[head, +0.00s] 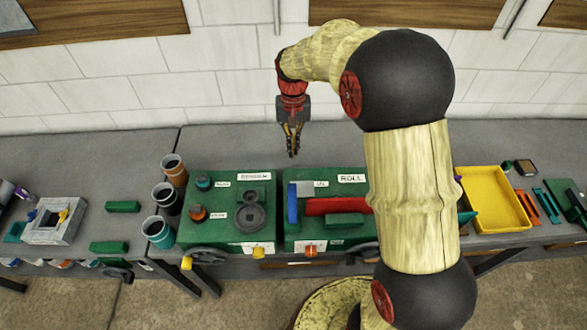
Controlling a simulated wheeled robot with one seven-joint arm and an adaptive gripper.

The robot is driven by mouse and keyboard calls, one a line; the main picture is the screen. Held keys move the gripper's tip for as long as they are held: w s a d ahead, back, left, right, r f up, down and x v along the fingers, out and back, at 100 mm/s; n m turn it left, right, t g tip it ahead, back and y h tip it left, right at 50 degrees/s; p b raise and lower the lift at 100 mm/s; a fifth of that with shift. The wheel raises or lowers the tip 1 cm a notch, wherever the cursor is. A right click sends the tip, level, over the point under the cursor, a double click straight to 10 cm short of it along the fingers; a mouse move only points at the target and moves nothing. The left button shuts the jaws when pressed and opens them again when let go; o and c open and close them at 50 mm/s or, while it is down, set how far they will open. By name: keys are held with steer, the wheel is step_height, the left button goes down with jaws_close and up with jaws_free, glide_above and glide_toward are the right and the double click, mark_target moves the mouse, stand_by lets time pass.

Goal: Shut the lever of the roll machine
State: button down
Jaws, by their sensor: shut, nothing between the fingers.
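The roll machine (300,178) is a green box on the bench, marked with a ROLL label (351,178). A blue upright bar (293,204) stands at its left side and a red bar (335,206) lies across its top. An orange knob (311,251) and a dark handwheel (362,254) are at its front. I cannot tell for sure which part is the lever. My arm hides the machine's right part. My gripper (293,153) is shut and empty, pointing down above the bench behind the machine's left end, apart from it.
A second green machine (265,190) with a round grey disc (250,218) stands close on the left. Several cups (163,195) stand beyond it. A yellow tray (494,172) lies on the right. A white block wall (110,90) rises behind the bench. The bench strip behind the machines looks clear.

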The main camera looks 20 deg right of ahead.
steer(key=s+a+f+p, duration=0.1)
steer(key=s+f, duration=0.3)
steer(key=f, duration=0.4)
steer(key=shift+s+a+f+p, duration=0.15)
steer(key=shift+a+p, duration=0.1)
steer(key=shift+p, duration=0.45)
steer(key=shift+s, duration=0.1)
